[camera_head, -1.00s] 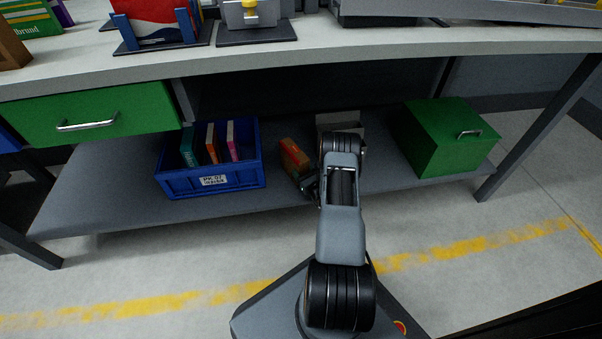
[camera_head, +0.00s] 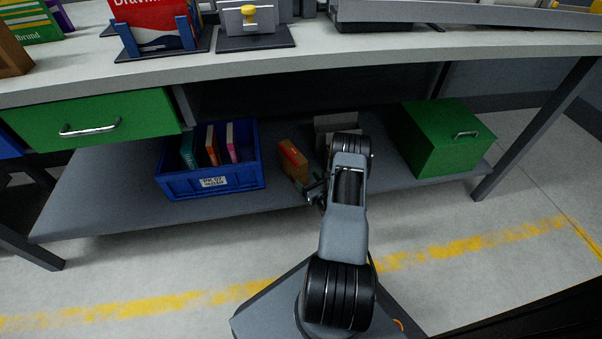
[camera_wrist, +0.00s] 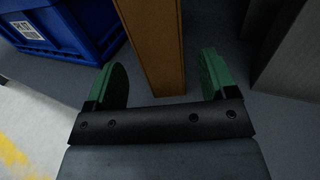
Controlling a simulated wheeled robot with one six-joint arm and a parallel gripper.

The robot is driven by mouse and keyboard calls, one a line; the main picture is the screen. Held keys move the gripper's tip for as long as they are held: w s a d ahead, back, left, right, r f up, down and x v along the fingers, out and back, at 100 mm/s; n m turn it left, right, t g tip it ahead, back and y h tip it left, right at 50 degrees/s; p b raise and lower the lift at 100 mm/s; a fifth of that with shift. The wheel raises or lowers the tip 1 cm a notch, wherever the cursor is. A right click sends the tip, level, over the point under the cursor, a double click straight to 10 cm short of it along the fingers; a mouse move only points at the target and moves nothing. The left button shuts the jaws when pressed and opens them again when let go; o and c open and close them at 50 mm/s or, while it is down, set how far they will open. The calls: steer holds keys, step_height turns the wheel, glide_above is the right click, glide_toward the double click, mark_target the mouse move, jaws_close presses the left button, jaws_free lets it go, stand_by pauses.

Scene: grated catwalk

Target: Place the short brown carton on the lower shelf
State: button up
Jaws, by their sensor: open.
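The short brown carton (camera_head: 292,161) stands on the grey lower shelf (camera_head: 110,203), between a blue bin and a pale grey box. In the wrist view the brown carton (camera_wrist: 154,45) rises just beyond my fingertips, and its near bottom edge lies between the two green finger pads. My gripper (camera_wrist: 164,78) is open, with visible gaps between the pads and the carton. In the head view my gripper (camera_head: 312,188) is small and dark at the carton's right front, partly hidden by my wrist.
The blue bin (camera_head: 213,182) holding several upright books stands left of the carton. The pale grey box (camera_head: 335,124) is close on the right, partly behind my arm. A green box (camera_head: 445,140) sits farther right. The tabletop (camera_head: 300,62) overhangs the shelf.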

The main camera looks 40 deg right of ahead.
steer(key=s+p, duration=0.1)
steer(key=s, duration=0.5)
steer(key=w+a+r+n+g+y, duration=0.2)
steer(key=a+r+n+g+y, duration=0.3)
steer(key=a+r+n+y, duration=0.4)
steer(key=w+a+r+n+g+y, duration=0.2)
steer(key=a+r+n+g+y, duration=0.25)
steer(key=a+r+n, duration=0.45)
steer(key=s+a+r+n+g+h, duration=0.3)
steer(key=s+a+r+n+g, duration=0.5)
steer(key=a, duration=0.1)
steer(key=s+r+n+t+h, duration=0.2)
steer(key=s+r+n+h, duration=0.5)
steer(key=r+n+h, duration=0.1)
steer(key=shift+s+d+n+t+h, duration=0.15)
steer(key=shift+d+n+t+h, duration=0.15)
steer(key=shift+n+h, duration=0.75)
steer(key=shift+n+y, duration=0.25)
steer(key=shift+y, duration=0.05)
